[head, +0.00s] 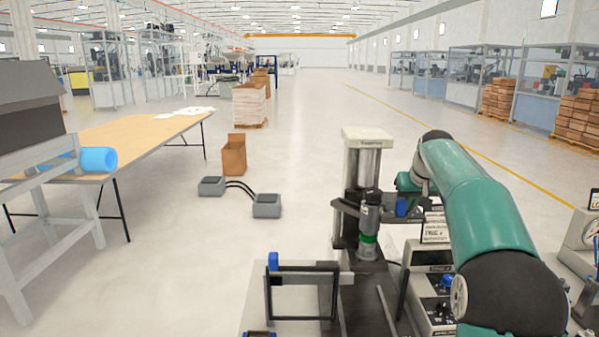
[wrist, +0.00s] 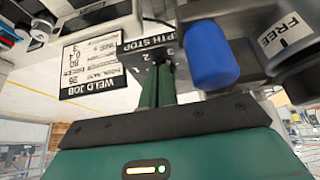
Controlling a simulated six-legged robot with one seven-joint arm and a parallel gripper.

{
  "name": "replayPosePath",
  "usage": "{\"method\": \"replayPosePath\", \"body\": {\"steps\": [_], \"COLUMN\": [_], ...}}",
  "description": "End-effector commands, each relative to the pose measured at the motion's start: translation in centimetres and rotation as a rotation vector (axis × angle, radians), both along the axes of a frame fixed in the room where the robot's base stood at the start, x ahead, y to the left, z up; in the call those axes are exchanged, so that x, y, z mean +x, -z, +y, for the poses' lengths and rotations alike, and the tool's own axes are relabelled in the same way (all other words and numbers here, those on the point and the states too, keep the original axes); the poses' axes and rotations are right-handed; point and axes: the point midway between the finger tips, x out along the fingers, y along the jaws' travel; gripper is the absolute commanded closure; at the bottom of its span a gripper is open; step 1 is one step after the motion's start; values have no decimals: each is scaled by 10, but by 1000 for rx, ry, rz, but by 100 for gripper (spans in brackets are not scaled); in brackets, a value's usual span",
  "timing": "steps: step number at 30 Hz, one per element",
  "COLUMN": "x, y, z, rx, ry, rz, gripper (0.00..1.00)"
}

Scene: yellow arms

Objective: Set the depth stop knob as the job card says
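The depth stop plate (wrist: 146,44) is in the wrist view, upside down, with the numbers 1, 2 and 3 around a small dark knob (wrist: 160,55). My gripper (wrist: 158,72) has its two green fingers close together at this knob, with a thin dark part between the tips. The fingers hide most of the knob, so I cannot tell its setting. The job card (wrist: 97,62), headed WELD JOB, is upside down left of the fingers. Its figures look like 36, 80, 0.4 and 3; row names are hard to read. In the head view my green arm hides the knob.
A blue cylinder (wrist: 212,55) stands just right of my fingers. A dark round part marked FREE (wrist: 286,38) is farther right. In the head view the press (head: 366,150) stands left of my arm, with a dark frame (head: 302,268) before it.

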Motion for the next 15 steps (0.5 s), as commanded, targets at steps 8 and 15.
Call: {"method": "replayPosePath", "body": {"steps": [8,15], "x": [-5,-7], "y": [-1,-8], "z": [-1,-1], "rx": [-2,-2], "ry": [1,1], "rz": [-6,-5], "gripper": [100,100]}}
